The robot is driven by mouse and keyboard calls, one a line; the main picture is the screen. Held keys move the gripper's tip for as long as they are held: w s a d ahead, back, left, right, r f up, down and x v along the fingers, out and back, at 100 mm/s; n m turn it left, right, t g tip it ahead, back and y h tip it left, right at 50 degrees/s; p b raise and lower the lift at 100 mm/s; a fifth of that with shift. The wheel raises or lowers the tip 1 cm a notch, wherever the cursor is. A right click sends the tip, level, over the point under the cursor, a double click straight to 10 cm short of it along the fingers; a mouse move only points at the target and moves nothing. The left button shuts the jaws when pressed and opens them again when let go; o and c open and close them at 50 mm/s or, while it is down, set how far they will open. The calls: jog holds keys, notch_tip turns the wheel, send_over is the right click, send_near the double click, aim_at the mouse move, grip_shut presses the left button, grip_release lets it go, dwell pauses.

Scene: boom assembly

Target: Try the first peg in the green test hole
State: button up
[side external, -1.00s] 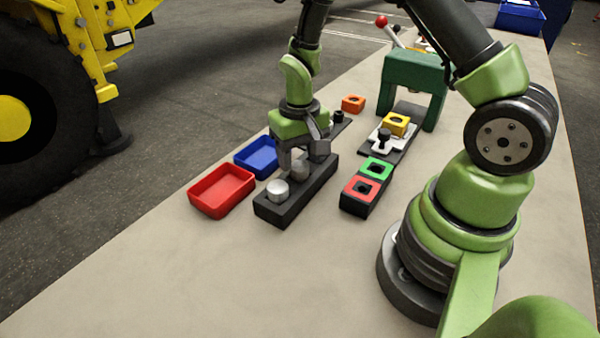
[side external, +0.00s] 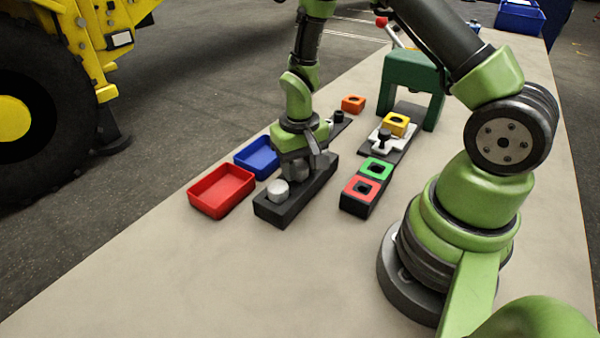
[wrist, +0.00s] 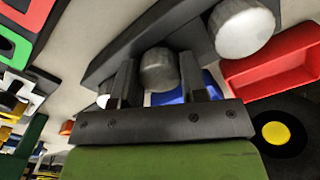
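A dark rack (side external: 305,199) holds silver pegs upright. The nearest peg (side external: 279,191) stands free at the rack's front end and also shows in the wrist view (wrist: 242,30). My gripper (side external: 299,164) is low over the rack, pointing down, at the peg (side external: 297,170) behind it. In the wrist view that peg (wrist: 158,70) sits between the two fingers, which look open with little room either side; contact is unclear. The green test hole block (side external: 376,168) is right of the rack, its hole empty. It shows partly at the wrist view's left edge (wrist: 8,48).
A red block with a hole (side external: 362,188) adjoins the green one. Red (side external: 221,192) and blue (side external: 257,157) trays lie left of the rack. A plate with a yellow block (side external: 396,124) and a green arch (side external: 411,80) stand behind. The front table is clear.

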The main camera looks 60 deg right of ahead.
aim_at(300, 164)
jog(key=shift+r, duration=3.1)
jog(key=s+d+r, duration=0.3)
jog(key=s+d, duration=0.8)
jog(key=s, duration=0.1)
jog(key=shift+a+f, duration=0.15)
jog(key=shift+f, duration=0.95)
jog(key=shift+a+f, duration=0.1)
jog(key=shift+f, duration=1)
jog(key=shift+f, duration=0.9)
jog(key=shift+f, duration=1.15)
jog(key=shift+f, duration=0.1)
